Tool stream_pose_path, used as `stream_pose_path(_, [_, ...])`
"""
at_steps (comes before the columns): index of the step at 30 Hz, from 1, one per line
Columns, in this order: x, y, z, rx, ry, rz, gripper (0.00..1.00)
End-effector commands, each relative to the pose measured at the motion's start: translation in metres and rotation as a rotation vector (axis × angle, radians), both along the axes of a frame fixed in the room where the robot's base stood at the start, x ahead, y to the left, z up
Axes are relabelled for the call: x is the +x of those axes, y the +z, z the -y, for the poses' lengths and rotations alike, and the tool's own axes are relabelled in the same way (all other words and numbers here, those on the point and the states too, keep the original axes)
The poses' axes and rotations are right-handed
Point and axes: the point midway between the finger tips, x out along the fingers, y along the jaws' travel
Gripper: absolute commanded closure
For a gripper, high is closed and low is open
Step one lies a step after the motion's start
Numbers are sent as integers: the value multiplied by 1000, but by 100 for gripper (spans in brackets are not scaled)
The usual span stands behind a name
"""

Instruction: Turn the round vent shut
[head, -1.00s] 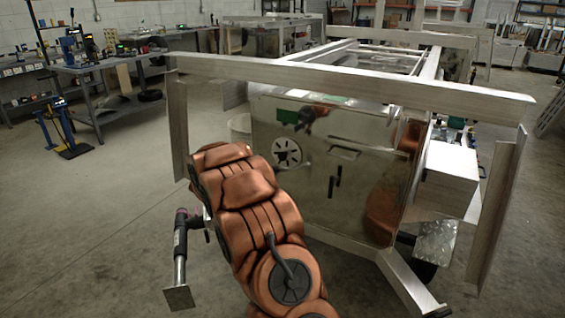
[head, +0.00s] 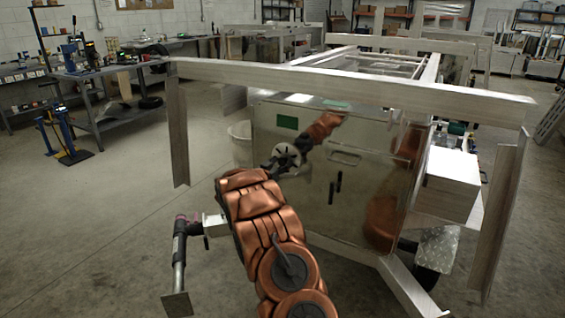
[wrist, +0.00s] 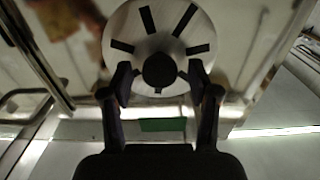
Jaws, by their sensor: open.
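The round vent (head: 286,155) is a pale disc with dark slots and a dark central knob, on the shiny metal front of the trailer box (head: 345,205). In the wrist view the vent (wrist: 180,22) fills the top middle, with its knob (wrist: 158,70) facing me. My gripper (wrist: 158,83) is open, one finger on each side of the knob. I cannot tell whether the fingers touch it. The slots show dark. In the head view the end of my arm partly covers the vent.
An aluminium crossbar (head: 350,88) runs above the box front, with posts hanging at left (head: 177,135) and right (head: 500,215). A jack with a square foot (head: 178,300) stands left of my arm.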

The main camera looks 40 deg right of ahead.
Motion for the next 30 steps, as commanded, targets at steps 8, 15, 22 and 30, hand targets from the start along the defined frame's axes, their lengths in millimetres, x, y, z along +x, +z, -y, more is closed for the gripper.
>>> stream_pose_path(8, [4, 1, 12, -2, 0, 2, 40])
stream_pose_path(15, [4, 1, 13, -2, 1, 2, 40])
stream_pose_path(22, [4, 1, 12, -1, 1, 1, 62])
stream_pose_path(30, [4, 1, 12, -1, 1, 1, 91])
